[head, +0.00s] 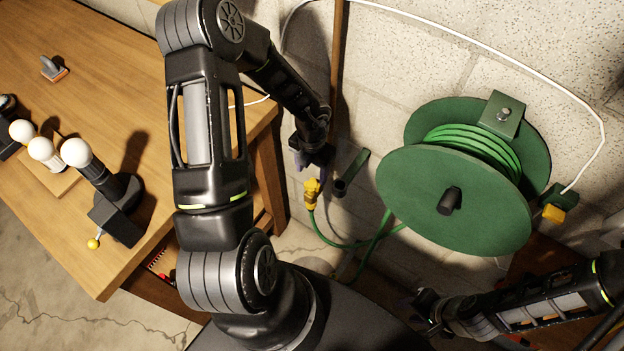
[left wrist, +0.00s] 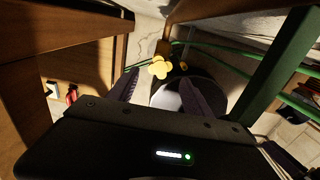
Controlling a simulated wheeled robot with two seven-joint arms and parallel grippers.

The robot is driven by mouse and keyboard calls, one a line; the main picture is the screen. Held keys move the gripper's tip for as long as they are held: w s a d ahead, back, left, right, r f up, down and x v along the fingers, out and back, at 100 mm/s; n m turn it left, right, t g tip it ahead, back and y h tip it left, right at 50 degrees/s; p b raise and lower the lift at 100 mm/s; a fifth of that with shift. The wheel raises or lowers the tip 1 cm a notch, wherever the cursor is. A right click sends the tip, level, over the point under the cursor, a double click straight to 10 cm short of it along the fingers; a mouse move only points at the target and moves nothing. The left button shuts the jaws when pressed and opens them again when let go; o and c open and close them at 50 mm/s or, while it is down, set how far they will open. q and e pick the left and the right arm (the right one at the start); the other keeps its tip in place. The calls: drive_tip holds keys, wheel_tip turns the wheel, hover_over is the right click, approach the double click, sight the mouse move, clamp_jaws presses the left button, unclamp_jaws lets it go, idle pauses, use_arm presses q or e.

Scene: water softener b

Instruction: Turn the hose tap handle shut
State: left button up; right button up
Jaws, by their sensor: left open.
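The yellow lobed tap handle (left wrist: 160,67) shows in the left wrist view, between and just beyond the fingertips of my left gripper (left wrist: 163,80). The fingers are apart, and nothing is held. In the head view my left gripper (head: 312,160) points down near the wall. Just below it is a yellow fitting (head: 312,194) with a green hose (head: 335,243) running from it. The tap handle itself is hidden or not distinct in the head view. My right gripper (head: 428,308) is low at the right, far from the tap; its finger opening is unclear.
A large green hose reel (head: 455,200) is on the block wall to the right. A wooden workbench (head: 110,50) with white-bulbed lamps (head: 76,153) stands at the left, its leg close to my left gripper. A green post (left wrist: 275,70) rises beside that gripper in the wrist view.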

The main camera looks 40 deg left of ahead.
sight(312, 184)
use_arm(q)
wheel_tip(312, 184, down, 7)
drive_tip(key=b, duration=0.8)
drive_tip(key=shift+f, duration=0.2)
drive_tip(key=shift+r+p, duration=0.3)
drive_tip(key=shift+r, duration=0.15)
drive_tip(key=shift+c, duration=0.7)
clamp_jaws()
drive_tip(key=m, duration=1.1)
drive_tip(key=shift+m, duration=0.4)
drive_tip(key=m, duration=0.3)
drive_tip(key=shift+m, duration=0.4)
drive_tip(key=m, duration=0.6)
drive_tip(key=shift+o, duration=1.6)
unclamp_jaws()
drive_tip(key=shift+m, duration=0.3)
